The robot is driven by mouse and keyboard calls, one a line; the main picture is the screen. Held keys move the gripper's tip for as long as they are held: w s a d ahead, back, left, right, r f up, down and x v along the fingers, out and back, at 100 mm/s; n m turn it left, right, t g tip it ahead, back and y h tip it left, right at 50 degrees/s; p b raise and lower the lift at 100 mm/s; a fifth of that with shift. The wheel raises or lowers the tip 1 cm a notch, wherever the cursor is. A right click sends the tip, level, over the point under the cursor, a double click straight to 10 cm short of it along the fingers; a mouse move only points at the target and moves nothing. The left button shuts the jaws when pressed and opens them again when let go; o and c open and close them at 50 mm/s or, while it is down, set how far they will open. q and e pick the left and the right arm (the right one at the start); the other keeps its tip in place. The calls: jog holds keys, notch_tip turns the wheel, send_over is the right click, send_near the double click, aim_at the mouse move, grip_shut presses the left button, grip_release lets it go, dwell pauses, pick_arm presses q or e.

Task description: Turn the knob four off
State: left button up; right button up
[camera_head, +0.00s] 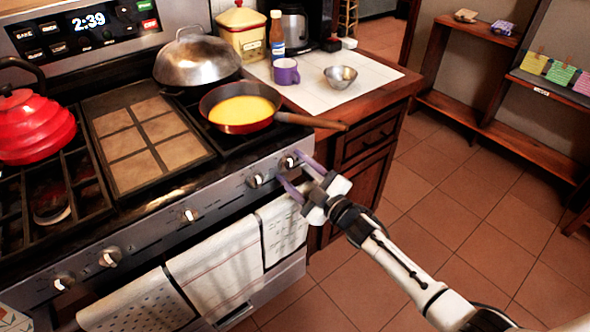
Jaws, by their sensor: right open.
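The stove front carries a row of several knobs with pale grips. The far right knob (290,162) sits between or just behind the fingertips of my right gripper (287,167). That gripper is open, with its two purple fingers spread and pointing at the panel. Whether it touches the knob I cannot tell. Another knob (256,180) is just left of the lower finger. More knobs are at the middle (189,215) and left (110,257) of the panel, and at the far left (64,283). No label shows which one is knob four. My left gripper is not in view.
A pan (235,128) with yellow contents has its handle over the counter, above my right gripper. A domed lid (196,57) and a red kettle (33,127) stand on the stove. Towels (215,262) hang below the knobs. The tiled floor (440,215) on the right is clear.

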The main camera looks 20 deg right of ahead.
jog(key=v, duration=1)
jog(key=shift+s, duration=0.15)
jog(key=s+a+f+m+g+h, duration=0.2)
jog(key=s+f+m+g, duration=0.2)
jog(key=s+f, duration=0.4)
jog(key=s+a+f+m+g+h, duration=0.1)
jog(key=s+a+f+m+g, duration=0.2)
jog(key=s, duration=1.5)
notch_tip(320, 180, down, 5)
jog(key=m+g, duration=0.1)
jog(key=m, duration=0.2)
jog(key=shift+s+a+f+m+g+h, duration=0.2)
jog(key=shift+a+m+g+h, duration=0.1)
jog(key=shift+m+h, duration=0.1)
